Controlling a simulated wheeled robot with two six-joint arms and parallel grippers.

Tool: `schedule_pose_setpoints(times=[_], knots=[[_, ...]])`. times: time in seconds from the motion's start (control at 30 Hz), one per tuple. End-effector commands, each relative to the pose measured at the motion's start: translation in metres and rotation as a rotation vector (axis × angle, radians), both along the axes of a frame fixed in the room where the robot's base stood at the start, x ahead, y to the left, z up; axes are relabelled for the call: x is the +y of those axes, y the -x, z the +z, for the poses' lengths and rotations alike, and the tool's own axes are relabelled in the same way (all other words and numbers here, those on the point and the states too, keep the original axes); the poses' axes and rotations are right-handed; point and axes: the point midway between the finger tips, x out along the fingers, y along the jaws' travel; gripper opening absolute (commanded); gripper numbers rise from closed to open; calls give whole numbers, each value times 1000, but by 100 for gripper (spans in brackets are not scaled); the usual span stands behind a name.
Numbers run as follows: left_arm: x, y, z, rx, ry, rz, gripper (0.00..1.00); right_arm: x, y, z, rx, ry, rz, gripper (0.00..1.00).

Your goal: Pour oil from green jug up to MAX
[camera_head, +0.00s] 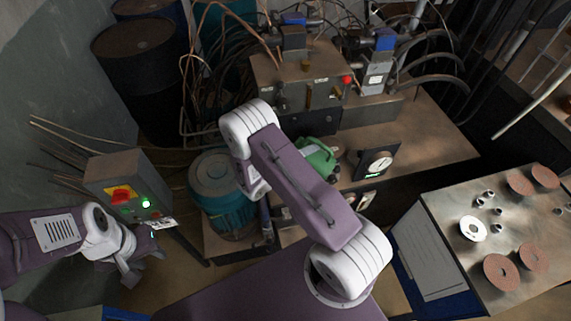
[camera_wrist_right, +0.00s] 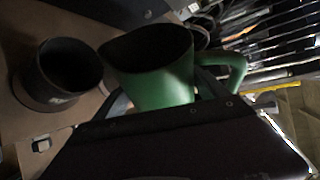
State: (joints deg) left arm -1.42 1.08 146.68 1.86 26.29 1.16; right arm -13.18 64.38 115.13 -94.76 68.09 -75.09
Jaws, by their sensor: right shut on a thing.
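The green jug (camera_head: 318,158) shows partly behind my right arm in the head view, above the bench by the hydraulic unit. In the right wrist view the jug (camera_wrist_right: 150,80) has a wide dark mouth and a handle on the right. My right gripper (camera_wrist_right: 165,106) is shut on its body. A black open round neck (camera_wrist_right: 58,76) is just left of the jug's mouth. No oil stream shows, and the oil level and MAX mark cannot be made out. My left gripper (camera_head: 138,265) is by the control box; its fingers are unclear.
The control box (camera_head: 128,185) has a red switch and a lit green lamp. A teal motor (camera_head: 220,190) stands left of the jug. A metal table (camera_head: 450,215) at right bears several discs and small fittings.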

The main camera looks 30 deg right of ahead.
Motion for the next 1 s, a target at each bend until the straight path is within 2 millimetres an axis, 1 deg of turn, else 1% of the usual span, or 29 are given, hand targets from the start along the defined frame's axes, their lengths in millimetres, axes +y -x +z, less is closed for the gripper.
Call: schedule_pose_setpoints(times=[1.0], knots=[[0,0,-7,0,0,0,36,4,-6,-3,127,91,0,10]])
